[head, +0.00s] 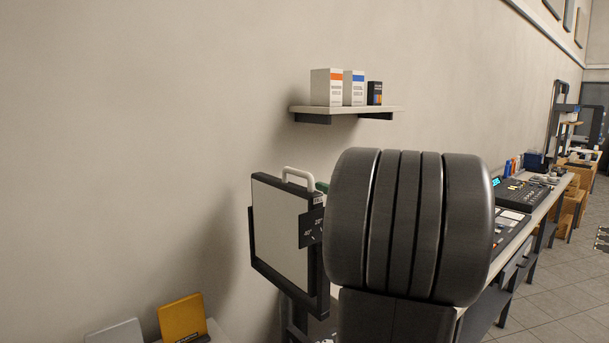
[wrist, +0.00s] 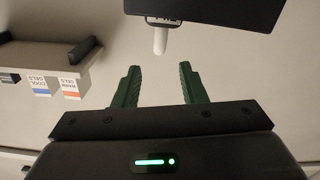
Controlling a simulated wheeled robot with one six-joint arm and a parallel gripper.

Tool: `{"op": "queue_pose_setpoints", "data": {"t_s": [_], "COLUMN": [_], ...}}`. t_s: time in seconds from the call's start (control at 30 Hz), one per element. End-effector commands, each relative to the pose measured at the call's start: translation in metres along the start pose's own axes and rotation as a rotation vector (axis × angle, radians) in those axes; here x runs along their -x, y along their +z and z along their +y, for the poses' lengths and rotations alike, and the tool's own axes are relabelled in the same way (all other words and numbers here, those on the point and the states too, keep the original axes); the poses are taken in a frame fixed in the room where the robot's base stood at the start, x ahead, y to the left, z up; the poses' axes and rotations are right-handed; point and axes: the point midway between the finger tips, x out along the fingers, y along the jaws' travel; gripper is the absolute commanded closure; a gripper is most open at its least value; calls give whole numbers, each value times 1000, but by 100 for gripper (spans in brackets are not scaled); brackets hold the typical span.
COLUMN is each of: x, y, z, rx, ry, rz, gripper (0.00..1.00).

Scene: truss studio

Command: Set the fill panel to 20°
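The fill panel (head: 279,232) has a pale face in a dark frame, tilted on its stand. A white handle (head: 299,174) sits on its top edge. A dark scale plate (head: 311,228) at its side shows 20° and 40° marks; the pointer is too small to read. In the wrist view the panel (wrist: 225,12) is a dark shape at the top, with the white handle (wrist: 160,39) jutting from it. My gripper (wrist: 157,84) is open, its green fingers apart and empty. The handle lies just beyond the fingertips, roughly in line with the gap. In the head view my arm hides most of the gripper.
A wall shelf (head: 345,110) with several small boxes is above the panel; it also shows in the wrist view (wrist: 60,62). A long bench (head: 545,205) with a mixing console runs back at right. A yellow case (head: 183,318) stands at lower left.

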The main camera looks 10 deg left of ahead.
Motion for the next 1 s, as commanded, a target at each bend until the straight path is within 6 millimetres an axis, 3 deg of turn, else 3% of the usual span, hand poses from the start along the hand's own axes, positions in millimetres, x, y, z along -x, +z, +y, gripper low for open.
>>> {"op": "queue_pose_setpoints", "data": {"t_s": [0.3,0.5,0.93,1.0], "x": [-68,-95,-104,-104], "y": [-1,-1,0,0], "z": [0,0,0,0], "rx": [0,0,0,0], "ry": [-2,-1,2,2], "rz": [0,1,0,0], "gripper": [62,62,62,76]}}
